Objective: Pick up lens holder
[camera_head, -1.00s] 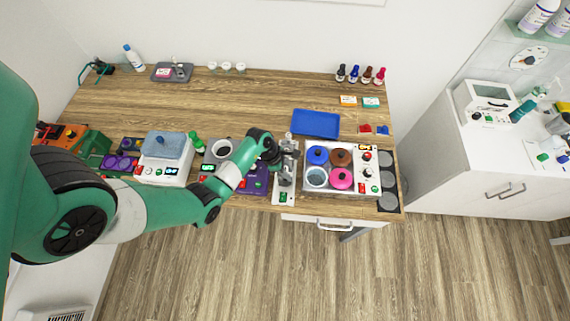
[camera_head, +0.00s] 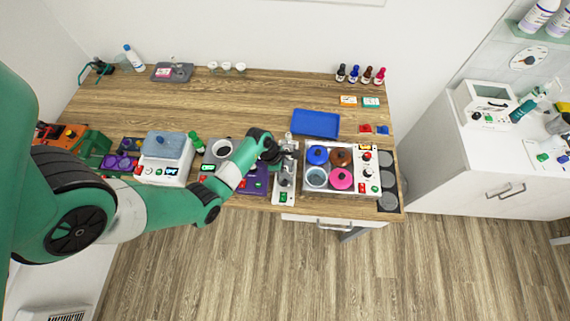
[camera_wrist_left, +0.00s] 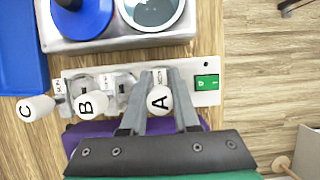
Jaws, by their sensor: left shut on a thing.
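A grey and white instrument stands on a narrow white base (camera_head: 284,198) at the table's front edge; in the wrist view the base (camera_wrist_left: 232,82) has a green switch. It carries white round-ended pieces marked A (camera_wrist_left: 160,99), B (camera_wrist_left: 90,104) and C (camera_wrist_left: 36,108). My left gripper (camera_head: 276,156) reaches it from the left. In the left wrist view its fingers (camera_wrist_left: 160,84) are on both sides of piece A and shut on it. I cannot tell which part is the lens holder. My right gripper is not in view.
Right of the instrument is a metal unit (camera_head: 330,192) with several coloured round lids. A blue tray (camera_head: 316,123) lies behind. A purple device (camera_head: 256,182) and a white device with a blue-grey lid (camera_head: 166,146) stand to the left. The table's middle back is clear.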

